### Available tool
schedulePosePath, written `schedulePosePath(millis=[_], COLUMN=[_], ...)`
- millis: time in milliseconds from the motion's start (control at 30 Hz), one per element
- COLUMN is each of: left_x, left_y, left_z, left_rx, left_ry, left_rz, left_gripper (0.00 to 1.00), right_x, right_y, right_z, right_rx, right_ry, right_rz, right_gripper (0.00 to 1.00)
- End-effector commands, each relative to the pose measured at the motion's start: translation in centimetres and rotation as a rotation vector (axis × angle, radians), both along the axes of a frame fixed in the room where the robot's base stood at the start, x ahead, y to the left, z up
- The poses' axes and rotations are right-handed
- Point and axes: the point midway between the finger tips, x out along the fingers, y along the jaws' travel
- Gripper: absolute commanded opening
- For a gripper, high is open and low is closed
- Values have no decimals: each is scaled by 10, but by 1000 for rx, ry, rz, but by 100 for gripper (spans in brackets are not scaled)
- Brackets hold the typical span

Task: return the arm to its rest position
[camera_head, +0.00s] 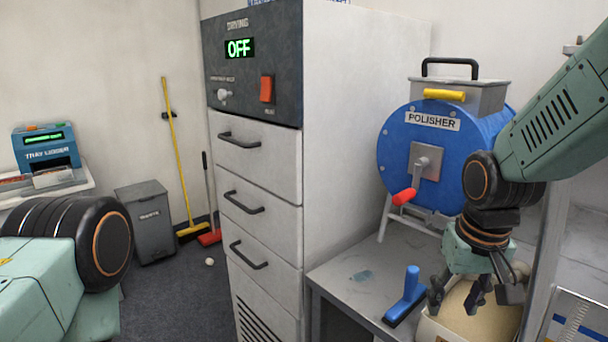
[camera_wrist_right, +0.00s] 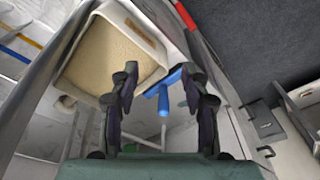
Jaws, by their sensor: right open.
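My right arm (camera_head: 560,115) comes in from the upper right and hangs over the grey bench. Its right gripper (camera_head: 462,298) points down, open, over or just in front of a cream bin (camera_head: 435,328) with tan contents. In the right wrist view the fingers of the right gripper (camera_wrist_right: 160,82) stand apart with nothing held between them. My left arm (camera_head: 55,270) shows at the lower left as a pale green link and a black joint. The left gripper is out of view.
The blue polisher (camera_head: 400,150) stands behind. A metal post (camera_head: 548,230) rises close right of the gripper. A tall drawer cabinet (camera_head: 330,130) stands left of the bench.

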Motion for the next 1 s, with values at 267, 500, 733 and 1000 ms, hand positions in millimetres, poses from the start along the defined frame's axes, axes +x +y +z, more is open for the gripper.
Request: schedulePosePath(millis=[267,500,733,1000], left_x=[0,0,0,0], left_y=[0,0,0,0], left_z=[-7,-14,-25,-33], left_rx=[0,0,0,0], left_ry=[0,0,0,0], left_rz=[0,0,0,0], left_gripper=[57,57,57,57], right_x=[-20,-67,-163,-265], right_y=[4,8,11,9], right_z=[-90,-184,-283,-334], right_rx=[13,24,28,17], right_ry=[41,79,128,162], right_rz=[9,15,15,16], right_gripper=[46,46,46,46])
